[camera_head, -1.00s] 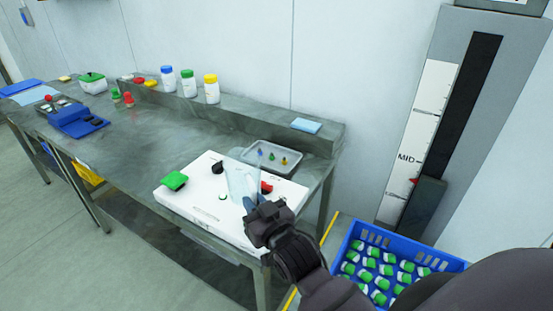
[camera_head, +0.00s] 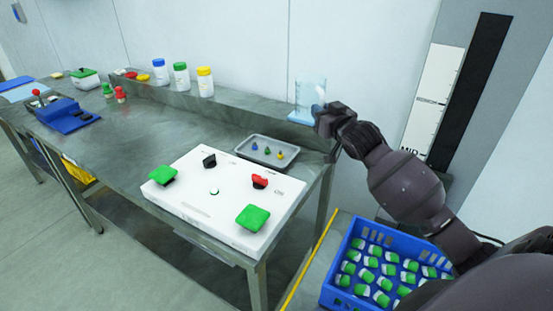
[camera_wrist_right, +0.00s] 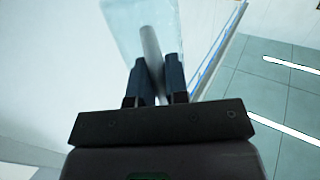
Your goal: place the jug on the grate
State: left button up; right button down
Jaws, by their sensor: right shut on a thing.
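The clear jug (camera_head: 308,92) is upright at the right end of the raised back shelf, in front of the wall. My right gripper (camera_head: 321,108) is shut on its handle, on the jug's right side. In the right wrist view the two dark fingers close on the pale handle (camera_wrist_right: 152,55), with the see-through jug body (camera_wrist_right: 125,25) beyond. The jug is over or just in front of the light blue pad; I cannot tell whether its base touches. I cannot make out a grate for certain. My left gripper is not in view.
A white panel (camera_head: 205,205) with green pads, a black knob and a red knob lies on the steel bench. A grey tray (camera_head: 240,151) with small coloured pieces is behind it. Capped bottles (camera_head: 181,80) stand on the shelf. A blue crate (camera_head: 338,291) is on the floor.

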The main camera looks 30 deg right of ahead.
notch_tip(320, 180, down, 16)
jog(key=shift+b, duration=1.2)
notch_tip(320, 180, down, 3)
jog(key=shift+f+b, duration=0.2)
jog(key=shift+b, duration=0.1)
jog(key=shift+f, duration=0.25)
jog(key=shift+r, duration=0.1)
jog(key=c, duration=1.1)
grip_release()
